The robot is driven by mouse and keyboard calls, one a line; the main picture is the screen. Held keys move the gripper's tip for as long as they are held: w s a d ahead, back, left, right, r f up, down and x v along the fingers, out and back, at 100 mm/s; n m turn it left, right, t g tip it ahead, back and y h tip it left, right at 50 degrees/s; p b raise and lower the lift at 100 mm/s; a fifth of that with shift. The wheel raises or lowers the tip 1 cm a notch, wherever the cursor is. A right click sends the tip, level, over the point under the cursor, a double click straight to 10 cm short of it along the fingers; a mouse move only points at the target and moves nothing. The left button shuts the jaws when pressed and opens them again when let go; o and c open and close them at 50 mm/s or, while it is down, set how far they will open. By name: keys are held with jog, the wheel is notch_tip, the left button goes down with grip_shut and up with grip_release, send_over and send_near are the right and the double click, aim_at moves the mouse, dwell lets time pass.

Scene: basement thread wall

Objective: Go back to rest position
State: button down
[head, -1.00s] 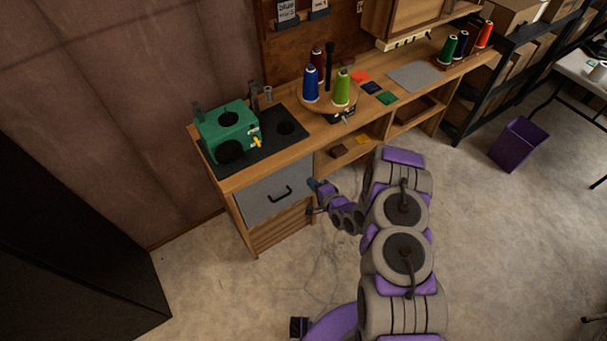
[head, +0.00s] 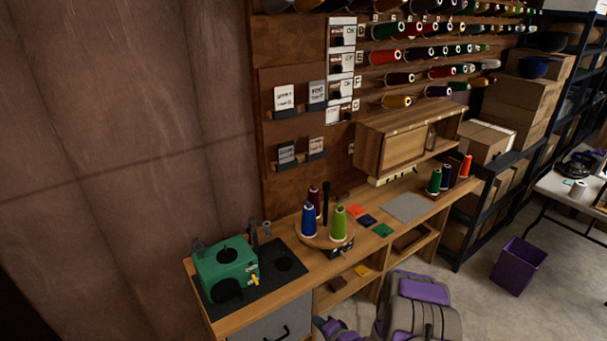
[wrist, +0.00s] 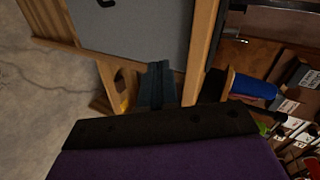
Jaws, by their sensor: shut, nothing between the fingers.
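My gripper (wrist: 160,85) shows in the wrist view with its two dark fingers together and nothing between them. Its fingers point at the workbench, near the grey drawer front (wrist: 140,30) and the wooden frame beside it. In the head view my arm is at the bottom edge, in front of the bench (head: 300,292), and the gripper's fingers cannot be made out. The grey drawer (head: 272,325) is at the bench's left end, cut off by the frame, with a dark handle.
On the bench stand a green machine (head: 226,270), a turntable with a blue spool (head: 309,220) and a green spool (head: 338,223), and a grey mat (head: 408,207). A purple bin (head: 518,266) stands on the floor at right. A thread wall rises behind.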

jog(key=d+r+n+g+h, duration=0.35)
jog(key=d+r, duration=0.25)
jog(key=r, duration=0.5)
jog(key=s+d+r+n+g+h, duration=0.2)
jog(key=s+d+r+h, duration=0.1)
jog(key=s+r, duration=0.6)
jog(key=s+r+n+g, duration=0.1)
jog(key=s+r+g, duration=0.1)
jog(key=s+r, duration=0.4)
jog(key=s+r+n+g, duration=0.1)
jog(key=s+r, duration=0.5)
jog(key=s, duration=1)
jog(key=s+r+n+g, duration=0.1)
jog(key=s+r+g, duration=0.3)
jog(key=s, duration=0.8)
jog(key=shift+a+r+n, duration=0.15)
jog(key=shift+r+n, duration=0.2)
jog(key=shift+r, duration=0.6)
jog(key=shift+a+h, duration=0.25)
jog(key=shift+a, duration=0.05)
